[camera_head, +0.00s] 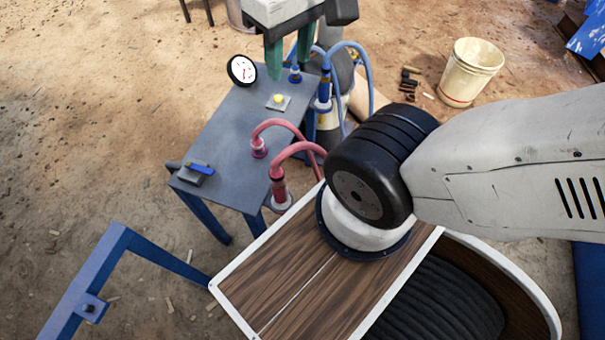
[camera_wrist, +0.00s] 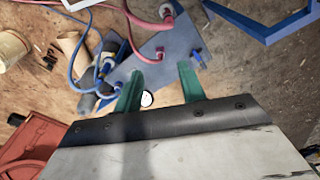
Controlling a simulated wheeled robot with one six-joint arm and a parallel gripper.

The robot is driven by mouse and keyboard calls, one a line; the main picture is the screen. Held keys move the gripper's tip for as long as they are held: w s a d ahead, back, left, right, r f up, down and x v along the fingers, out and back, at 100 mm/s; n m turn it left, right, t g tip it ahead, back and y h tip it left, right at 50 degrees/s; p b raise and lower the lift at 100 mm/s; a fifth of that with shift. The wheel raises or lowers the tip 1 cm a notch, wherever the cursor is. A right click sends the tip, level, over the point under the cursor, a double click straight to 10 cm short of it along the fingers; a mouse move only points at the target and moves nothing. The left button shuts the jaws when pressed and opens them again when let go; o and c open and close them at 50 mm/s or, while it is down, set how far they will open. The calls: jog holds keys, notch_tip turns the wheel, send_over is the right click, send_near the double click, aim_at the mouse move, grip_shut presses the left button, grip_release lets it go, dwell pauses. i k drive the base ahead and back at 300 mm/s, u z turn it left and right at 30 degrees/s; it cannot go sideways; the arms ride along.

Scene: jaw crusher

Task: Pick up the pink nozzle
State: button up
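The pink nozzle (camera_head: 278,187) stands upright in a ring holder at the near side of the grey table (camera_head: 225,130), with a pink hose arching from its top. In the wrist view the pink nozzle (camera_wrist: 167,13) is at the top edge. A second pink fitting (camera_head: 259,148) with its own hose stands on the tabletop. My gripper (camera_head: 289,68) has two green fingers pointing down near the table's far end, well away from the nozzle. In the wrist view my gripper (camera_wrist: 161,67) is open, with nothing between the fingers.
A blue nozzle (camera_head: 324,88) with blue hoses is at the table's right. A round gauge (camera_head: 242,70), a yellow button (camera_head: 279,98) and a blue switch (camera_head: 201,168) are on the table. A white bucket (camera_head: 471,72) stands right. A blue frame (camera_head: 95,275) is lower left.

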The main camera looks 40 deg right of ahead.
aim_at(281, 200)
jog(key=u, duration=0.2)
jog(key=k, duration=0.65)
jog(key=u, duration=0.5)
jog(key=k, duration=0.9)
jog(key=u, duration=0.05)
